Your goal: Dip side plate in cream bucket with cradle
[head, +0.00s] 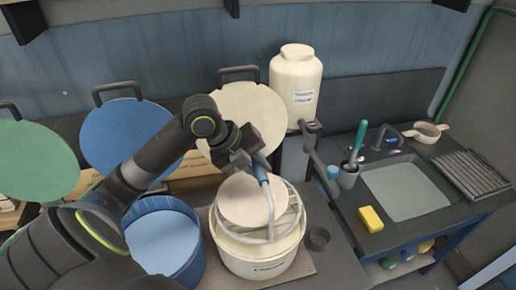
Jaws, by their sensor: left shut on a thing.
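My left gripper (241,160) is shut on the blue handle of the cradle (263,177). The grey wire frame of the cradle hangs down from the handle over the cream bucket (256,257). The side plate (246,200), pale and pinkish, sits in the cradle, tilted, above or at the bucket's opening. How deep the plate sits in the bucket I cannot tell. The cream bucket stands open on a board. A cream round lid (262,112) with a black handle stands upright behind it. My right gripper is not in view.
An open blue bucket (163,248) stands just left of the cream one. Blue (124,129) and green (35,160) lids lean behind. The sink (404,190) and yellow sponge (370,218) are farther right.

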